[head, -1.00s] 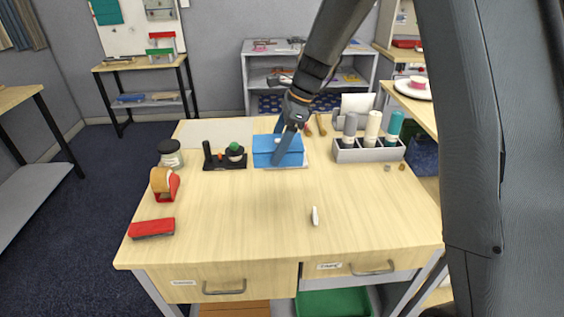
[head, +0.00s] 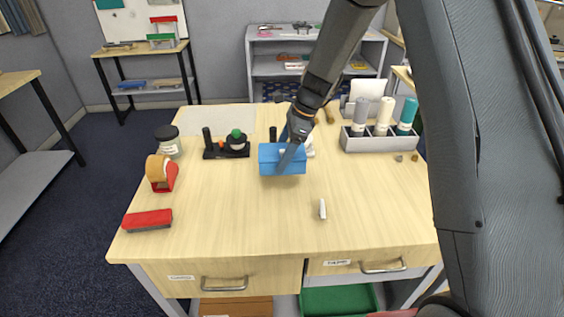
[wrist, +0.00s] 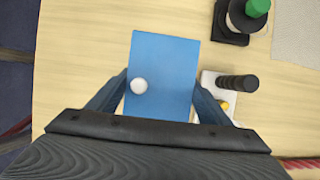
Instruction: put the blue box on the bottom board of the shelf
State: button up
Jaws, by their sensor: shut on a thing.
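The blue box (head: 282,165) is in my gripper (head: 289,150), over the back middle of the wooden table. In the wrist view the box (wrist: 165,75) lies between the two fingers (wrist: 153,97), with a round white knob on its top. My gripper is shut on its sides. I cannot tell exactly how high the box is above the table. A grey shelf (head: 256,66) stands against the back wall, beyond the table; my arm covers part of it, and its lowest part is partly hidden by the table.
A black-handled item on a white base stands just behind the box (wrist: 237,82). To its left is a black stand (head: 213,153) with a green-topped piece. A grey caddy with bottles (head: 370,145) stands at right.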

jog(key=shift+f+p, duration=0.55)
jog(key=shift+f, duration=1.5)
jog(key=o, duration=0.8)
jog(key=shift+f, duration=0.2)
jog(key=o, duration=0.4)
jog(key=shift+r, duration=0.1)
